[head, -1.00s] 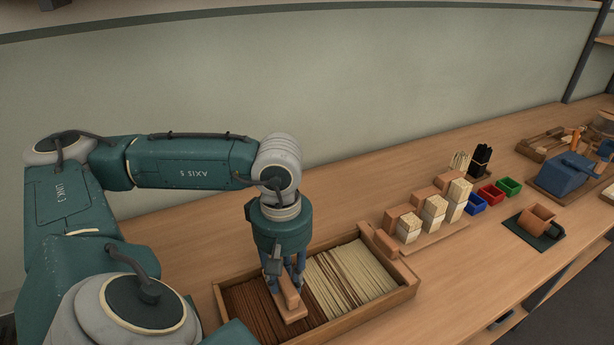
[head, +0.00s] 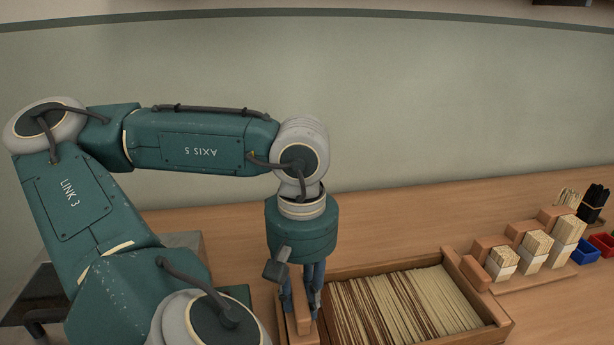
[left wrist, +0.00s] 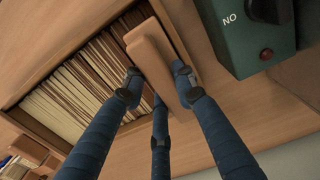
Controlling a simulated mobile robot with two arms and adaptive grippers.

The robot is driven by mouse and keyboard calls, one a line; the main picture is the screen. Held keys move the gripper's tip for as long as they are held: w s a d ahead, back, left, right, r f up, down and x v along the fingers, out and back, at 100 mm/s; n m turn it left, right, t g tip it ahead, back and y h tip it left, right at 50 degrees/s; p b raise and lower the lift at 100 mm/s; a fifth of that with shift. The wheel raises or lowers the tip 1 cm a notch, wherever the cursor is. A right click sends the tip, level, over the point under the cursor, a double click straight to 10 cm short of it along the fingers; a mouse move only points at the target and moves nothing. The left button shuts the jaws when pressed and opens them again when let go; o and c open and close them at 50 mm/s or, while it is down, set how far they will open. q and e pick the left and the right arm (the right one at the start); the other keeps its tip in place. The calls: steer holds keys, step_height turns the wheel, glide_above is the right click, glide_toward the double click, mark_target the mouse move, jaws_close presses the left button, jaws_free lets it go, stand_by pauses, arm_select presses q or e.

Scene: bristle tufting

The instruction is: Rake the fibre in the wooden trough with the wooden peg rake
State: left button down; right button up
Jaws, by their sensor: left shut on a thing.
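The wooden trough (head: 482,293) stands on the bench, lower right of centre in the head view. Its fibre (head: 405,305) lies in long strands, brown and pale mixed towards the left and paler to the right. My left gripper (head: 303,303) points down at the trough's left end, shut on the wooden peg rake (head: 297,318). The left wrist view shows the rake's wooden block (left wrist: 150,57) between my fingers (left wrist: 157,88), across one end of the trough, over streaked fibre (left wrist: 85,80). The rake's pegs are hidden. My right gripper is out of view.
Right of the trough, a wooden stand (head: 520,283) holds pale bristle blocks (head: 536,245). The bench behind the trough is clear.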

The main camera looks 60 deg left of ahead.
arm_select(q)
steer(key=shift+w+f, duration=0.1)
steer(key=shift+w, duration=0.15)
steer(key=w+d+p, duration=0.4)
steer(key=w+p, duration=0.1)
steer(key=w, duration=0.9)
steer(key=w+d+p, duration=0.5)
steer(key=w, duration=0.9)
steer(key=shift+w, duration=0.15)
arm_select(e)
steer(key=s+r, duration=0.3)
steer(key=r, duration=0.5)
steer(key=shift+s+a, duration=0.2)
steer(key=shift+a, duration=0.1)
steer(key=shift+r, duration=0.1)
